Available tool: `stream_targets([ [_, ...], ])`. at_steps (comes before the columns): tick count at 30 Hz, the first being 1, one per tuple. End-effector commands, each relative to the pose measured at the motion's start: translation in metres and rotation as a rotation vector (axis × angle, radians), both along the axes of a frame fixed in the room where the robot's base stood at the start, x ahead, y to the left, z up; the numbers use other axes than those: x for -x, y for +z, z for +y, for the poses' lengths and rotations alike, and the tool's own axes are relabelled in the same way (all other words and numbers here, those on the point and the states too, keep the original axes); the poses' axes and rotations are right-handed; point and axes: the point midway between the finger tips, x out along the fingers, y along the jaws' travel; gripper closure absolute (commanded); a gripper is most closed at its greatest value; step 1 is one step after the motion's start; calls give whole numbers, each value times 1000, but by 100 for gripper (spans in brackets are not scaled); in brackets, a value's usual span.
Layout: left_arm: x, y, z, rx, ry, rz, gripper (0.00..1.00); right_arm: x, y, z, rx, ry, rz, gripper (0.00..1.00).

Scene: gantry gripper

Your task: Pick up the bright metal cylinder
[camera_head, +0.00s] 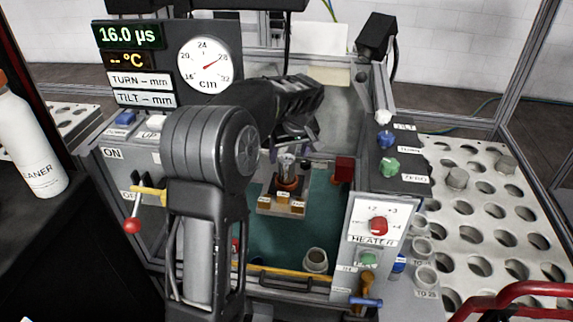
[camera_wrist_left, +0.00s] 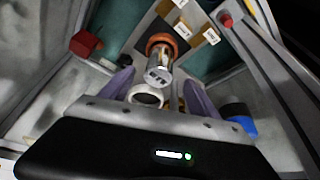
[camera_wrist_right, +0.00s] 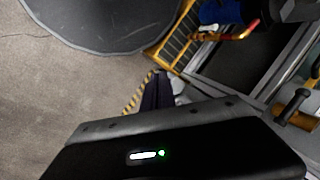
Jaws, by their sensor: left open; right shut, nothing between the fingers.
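The bright metal cylinder (camera_head: 286,164) stands in an orange-brown collar (camera_head: 287,184) on a small wooden block with labels, inside the bay with the green floor. In the left wrist view the cylinder (camera_wrist_left: 159,68) shows its shiny end towards the camera, with the orange collar (camera_wrist_left: 162,42) behind it. My left gripper (camera_head: 291,143) is open just above the cylinder. Its two purple fingers lie either side of the cylinder's line in the left wrist view, and I cannot tell whether they touch it. My right gripper (camera_wrist_right: 158,90) is shut and empty, away from the bay.
A red block (camera_head: 344,169) stands at the bay's right wall. A grey cup (camera_head: 316,260) is at its front right. The heater panel (camera_head: 371,222) and a perforated tray (camera_head: 506,229) lie right. A white bottle (camera_head: 26,140) stands at left. A yellow-striped rail crosses the bay's front.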

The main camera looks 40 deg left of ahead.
Motion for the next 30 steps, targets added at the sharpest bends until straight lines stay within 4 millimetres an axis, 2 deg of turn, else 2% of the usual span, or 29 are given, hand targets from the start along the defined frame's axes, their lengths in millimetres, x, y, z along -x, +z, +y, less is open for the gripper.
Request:
stream_targets([
  [7, -1, -3, 1, -1, 0, 1, 29, 0, 1, 0, 0, -1, 0, 100],
  [15, -5, -24, 8, 1, 0, 1, 29, 0, 4, 0, 0, 0, 0, 100],
  [25, -6, -27, 9, 0, 0, 1, 29, 0, 6, 0, 0, 0, 0, 100],
  [30, -10, -46, 14, 0, 1, 6, 29, 0, 15, 0, 1, -1, 1, 100],
])
